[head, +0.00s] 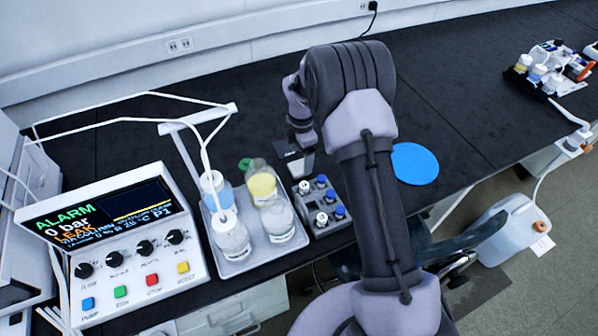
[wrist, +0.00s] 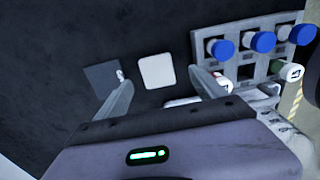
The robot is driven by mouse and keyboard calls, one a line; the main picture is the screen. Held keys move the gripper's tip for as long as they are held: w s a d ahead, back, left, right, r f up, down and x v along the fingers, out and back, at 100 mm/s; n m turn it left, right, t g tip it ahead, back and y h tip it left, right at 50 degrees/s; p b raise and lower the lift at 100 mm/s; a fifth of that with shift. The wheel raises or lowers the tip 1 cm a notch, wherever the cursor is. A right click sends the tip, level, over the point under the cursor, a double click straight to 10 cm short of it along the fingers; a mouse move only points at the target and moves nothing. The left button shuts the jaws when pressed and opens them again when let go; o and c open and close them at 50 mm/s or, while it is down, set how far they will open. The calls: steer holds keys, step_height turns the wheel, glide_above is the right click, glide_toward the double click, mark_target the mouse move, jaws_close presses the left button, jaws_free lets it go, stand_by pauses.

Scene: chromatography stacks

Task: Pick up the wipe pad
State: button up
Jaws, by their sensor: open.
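A pale, flat square with rounded corners, which looks like the wipe pad (wrist: 157,71), lies on the black bench in the wrist view. My gripper (wrist: 159,77) is open, with one finger to the left of the pad and one to the right. The pad shows between the fingers, and I see no contact. How high the fingertips are above the bench I cannot tell. A dark grey square (wrist: 101,75) lies just left of the pad, partly behind the left finger. In the head view my arm hides much of this spot.
A grey vial rack (head: 327,228) with blue and white caps stands close by; it is right of the pad in the wrist view (wrist: 239,27). A tray (head: 240,266) of bottles stands left of the rack. A blue disc (head: 415,163) lies right of my arm.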

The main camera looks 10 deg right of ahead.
mark_target(299, 167)
steer(key=f+b, duration=0.1)
steer(key=f, duration=0.2)
steer(key=f+b, duration=0.1)
steer(key=f, duration=0.1)
steer(key=shift+w+a+f+b, duration=0.1)
steer(key=shift+w+a+b, duration=0.15)
steer(key=shift+a+b, duration=0.1)
steer(key=shift+r, duration=0.2)
steer(key=shift+c, duration=0.7)
steer(key=c, duration=1.4)
step_height(299, 167, up, 10)
steer(key=p, duration=0.4)
